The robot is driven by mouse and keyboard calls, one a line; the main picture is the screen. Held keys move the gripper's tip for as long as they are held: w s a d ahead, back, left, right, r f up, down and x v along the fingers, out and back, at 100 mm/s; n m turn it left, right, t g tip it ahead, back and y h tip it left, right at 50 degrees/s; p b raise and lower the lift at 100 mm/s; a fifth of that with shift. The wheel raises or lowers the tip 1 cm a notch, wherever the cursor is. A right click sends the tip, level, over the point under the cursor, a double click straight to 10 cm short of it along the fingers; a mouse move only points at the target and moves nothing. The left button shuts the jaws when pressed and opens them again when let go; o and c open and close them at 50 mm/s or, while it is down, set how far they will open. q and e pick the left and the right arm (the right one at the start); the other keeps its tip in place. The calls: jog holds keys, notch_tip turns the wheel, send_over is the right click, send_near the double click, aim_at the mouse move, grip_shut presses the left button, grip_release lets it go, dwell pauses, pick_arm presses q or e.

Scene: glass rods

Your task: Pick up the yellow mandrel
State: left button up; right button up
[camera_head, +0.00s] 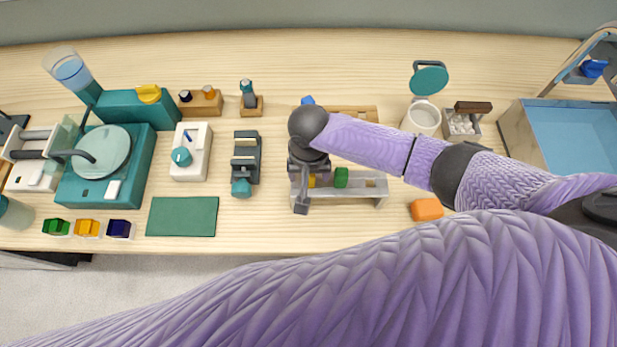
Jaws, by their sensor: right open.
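A yellow piece (312,181), which looks like the yellow mandrel, shows only in part on a grey metal rack (372,188) at the middle front of the table. My right gripper (302,197) points down over the left end of this rack, right at the yellow piece. It is open, and its wrist and fingers hide much of the yellow piece. I cannot tell whether the fingers touch it. My left gripper is not in view.
An orange block (426,209) lies right of the rack. A dark teal clamp-like device (245,163) and a green mat (182,216) are to the left. A white cup (423,118) stands behind right. My purple arm covers the front right.

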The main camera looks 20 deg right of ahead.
grip_shut()
jog(key=shift+r, duration=0.1)
